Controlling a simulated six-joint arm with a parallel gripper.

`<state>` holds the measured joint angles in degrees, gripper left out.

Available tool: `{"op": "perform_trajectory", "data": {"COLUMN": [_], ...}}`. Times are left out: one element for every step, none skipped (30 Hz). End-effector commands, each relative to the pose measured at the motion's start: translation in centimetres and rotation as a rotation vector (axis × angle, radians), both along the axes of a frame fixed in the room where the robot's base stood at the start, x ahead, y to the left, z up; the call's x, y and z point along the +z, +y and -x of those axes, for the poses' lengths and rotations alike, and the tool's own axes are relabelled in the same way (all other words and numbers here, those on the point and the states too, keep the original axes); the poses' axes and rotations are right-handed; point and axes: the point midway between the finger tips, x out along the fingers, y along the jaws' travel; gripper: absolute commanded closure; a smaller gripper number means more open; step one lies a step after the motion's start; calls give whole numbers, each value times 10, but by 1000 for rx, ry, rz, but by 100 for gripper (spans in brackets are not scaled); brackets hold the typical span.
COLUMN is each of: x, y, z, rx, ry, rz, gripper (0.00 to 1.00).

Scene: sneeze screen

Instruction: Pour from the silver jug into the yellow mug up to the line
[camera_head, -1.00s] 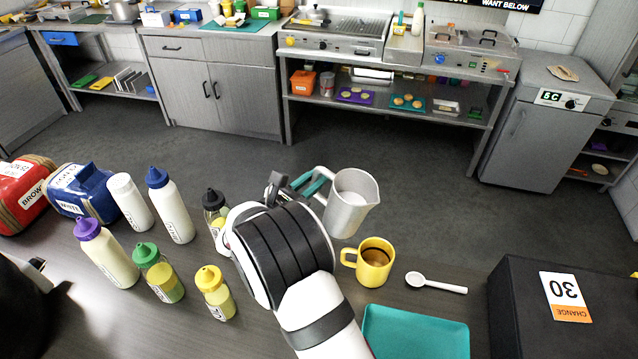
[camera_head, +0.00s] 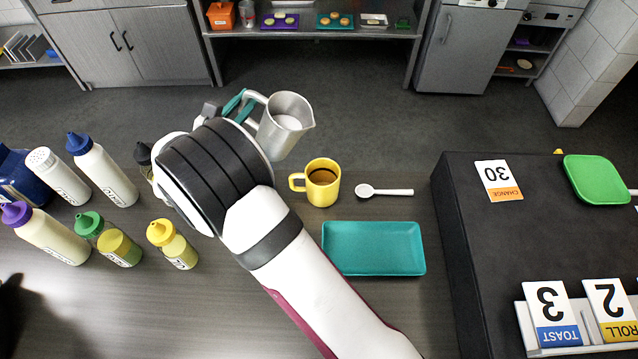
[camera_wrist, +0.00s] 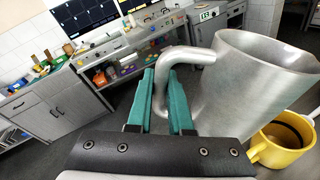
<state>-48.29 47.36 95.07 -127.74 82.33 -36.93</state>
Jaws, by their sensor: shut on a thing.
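The silver jug (camera_head: 283,128) is held up behind and left of the yellow mug, its spout toward the right. It looks close to upright, and whitish contents show inside. My gripper (camera_head: 243,106) is shut on the jug's handle; the wrist view shows its teal fingers (camera_wrist: 172,100) on either side of the handle, with the jug (camera_wrist: 250,85) to the right. The yellow mug (camera_head: 322,190) stands upright on the counter with brown liquid inside; it also shows in the wrist view (camera_wrist: 282,152). The jug and mug are apart.
A white spoon (camera_head: 385,191) lies right of the mug, and a teal tray (camera_head: 373,248) lies in front. Several squeeze bottles (camera_head: 104,172) stand at the left. A black box-like surface (camera_head: 465,230) with number cards is at the right.

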Motion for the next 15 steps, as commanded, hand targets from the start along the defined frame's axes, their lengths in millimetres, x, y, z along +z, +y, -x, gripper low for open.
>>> {"op": "perform_trajectory", "data": {"x": [1, 1, 1, 1, 1, 1, 1, 1, 1, 3, 4, 7, 8, 9, 9], "y": [0, 0, 0, 0, 0, 0, 0, 0, 0, 0, -1, -1, -1, -1, -1], "z": [0, 0, 0, 0, 0, 0, 0, 0, 0, 0, 0, 0, 0, 0, 1], "rx": [1, 1, 1, 1, 0, 0, 0, 0, 0, 0, 0, 0, -1, -1, -1], "ry": [-4, -4, -4, -4, -3, -3, -3, -3, -4, -10, -17, -28, -34, -39, -41], "rz": [-5, -5, -5, -5, -5, -5, -4, -4, -8, -21, -41, -68, -85, -97, -105], "gripper": [100, 100, 100, 100, 100, 100, 100, 100, 100, 100, 100, 100, 100, 100, 100]}}
